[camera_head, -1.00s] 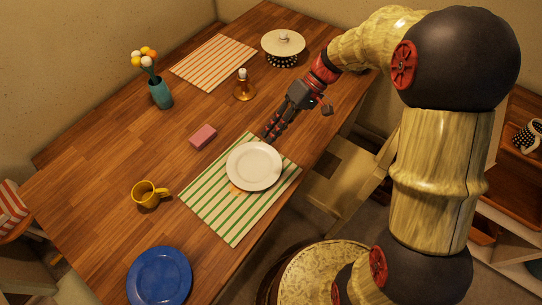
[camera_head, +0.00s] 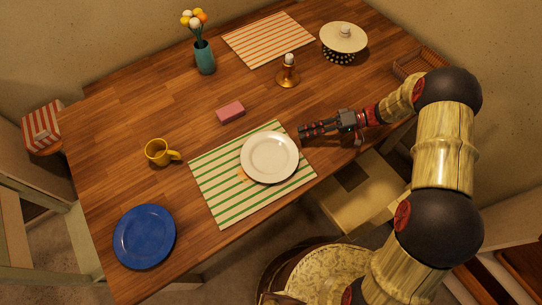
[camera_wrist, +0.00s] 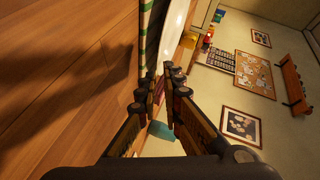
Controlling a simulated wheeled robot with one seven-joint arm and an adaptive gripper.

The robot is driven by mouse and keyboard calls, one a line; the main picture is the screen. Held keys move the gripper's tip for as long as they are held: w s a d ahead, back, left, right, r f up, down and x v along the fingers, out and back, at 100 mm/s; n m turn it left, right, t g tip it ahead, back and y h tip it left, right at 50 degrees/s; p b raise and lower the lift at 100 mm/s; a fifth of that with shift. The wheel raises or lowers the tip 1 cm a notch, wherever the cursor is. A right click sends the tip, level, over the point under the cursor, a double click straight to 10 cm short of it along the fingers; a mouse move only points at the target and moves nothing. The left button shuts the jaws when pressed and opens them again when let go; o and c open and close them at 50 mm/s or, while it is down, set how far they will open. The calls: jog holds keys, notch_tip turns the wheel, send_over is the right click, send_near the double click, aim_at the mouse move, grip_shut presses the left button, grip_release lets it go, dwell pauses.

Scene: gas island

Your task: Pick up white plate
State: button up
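The white plate (camera_head: 269,158) lies flat on a green-and-white striped placemat (camera_head: 216,205) near the table's front edge. In the wrist view the plate (camera_wrist: 174,32) shows nearly edge-on, just beyond my fingertips. My gripper (camera_head: 303,132) is low over the table, beside the plate's upper right rim, with its fingers pointing left. In the wrist view my gripper (camera_wrist: 161,75) has its two fingers apart with a narrow, empty gap. I cannot tell whether a finger touches the rim.
A chair (camera_head: 352,195) is by the front edge.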

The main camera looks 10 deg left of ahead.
aim_at(286, 137)
jog(key=b+x, duration=0.1)
jog(key=x, duration=0.3)
jog(key=shift+s+a+f+b, duration=0.1)
jog(key=shift+f+b, duration=0.1)
jog(key=shift+b, duration=0.1)
jog(key=shift+s+a, duration=0.1)
jog(key=shift+a, duration=0.25)
jog(key=shift+c, duration=0.3)
grip_shut()
jog(key=shift+r, duration=0.15)
